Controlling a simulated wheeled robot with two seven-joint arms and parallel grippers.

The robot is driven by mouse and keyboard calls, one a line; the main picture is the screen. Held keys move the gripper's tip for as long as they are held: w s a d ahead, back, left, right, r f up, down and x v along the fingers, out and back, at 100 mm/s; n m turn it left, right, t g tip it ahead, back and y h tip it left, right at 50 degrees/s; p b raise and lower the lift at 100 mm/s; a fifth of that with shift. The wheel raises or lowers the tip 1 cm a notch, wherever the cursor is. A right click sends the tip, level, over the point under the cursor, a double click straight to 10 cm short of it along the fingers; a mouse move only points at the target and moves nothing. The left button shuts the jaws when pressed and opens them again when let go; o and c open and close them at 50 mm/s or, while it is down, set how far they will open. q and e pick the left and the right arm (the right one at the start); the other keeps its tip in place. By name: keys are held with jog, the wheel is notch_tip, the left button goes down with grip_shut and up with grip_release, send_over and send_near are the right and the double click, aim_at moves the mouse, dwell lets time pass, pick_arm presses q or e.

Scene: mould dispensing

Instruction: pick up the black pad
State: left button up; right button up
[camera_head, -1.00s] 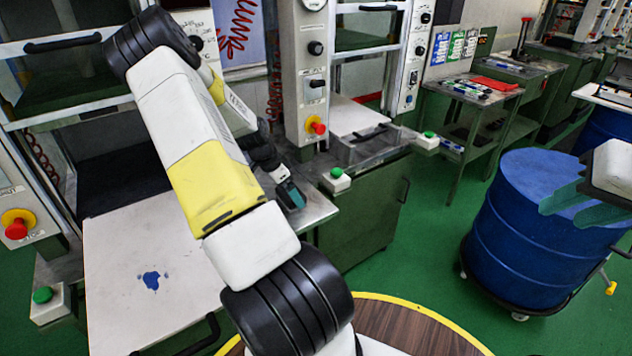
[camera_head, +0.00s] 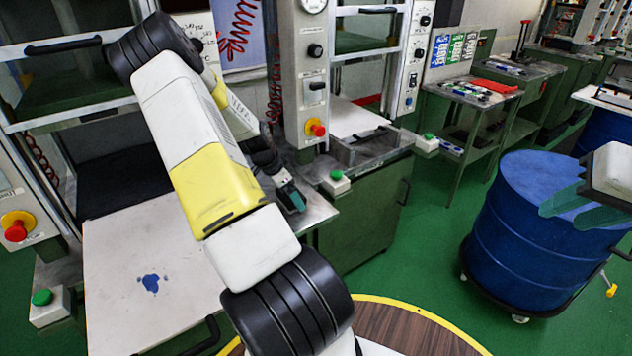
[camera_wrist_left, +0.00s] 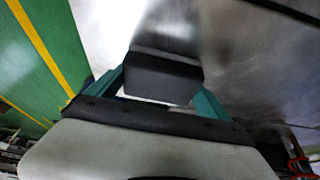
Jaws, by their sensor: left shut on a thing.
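The black pad (camera_wrist_left: 162,80) shows in the left wrist view as a dark block between the two teal fingers of my left gripper (camera_wrist_left: 160,92), which is shut on it. In the head view my left gripper (camera_head: 291,197) is small and partly hidden by my arm, over the metal worktop beside the white board. I cannot clearly separate the pad from the gripper there. My right gripper (camera_head: 572,207) is at the right edge, its teal fingers apart and empty, in front of the blue drum.
A white board (camera_head: 120,260) with a blue stain lies at the left. A press column (camera_head: 305,90) with knobs and a red button stands behind my left gripper. Green buttons (camera_head: 336,174) sit near the worktop. A blue drum (camera_head: 520,250) stands at the right. Green floor is clear between.

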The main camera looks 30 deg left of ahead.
pick_arm(q)
jog(key=shift+r, duration=0.45)
notch_tip(320, 180, up, 2)
jog(key=shift+r, duration=0.25)
jog(key=s+d, duration=0.3)
jog(key=s, duration=0.4)
jog(key=s+d+r, duration=0.1)
jog(key=s+d, duration=0.3)
jog(key=s, duration=0.3)
jog(key=shift+s, duration=0.2)
jog(key=shift+r, duration=0.1)
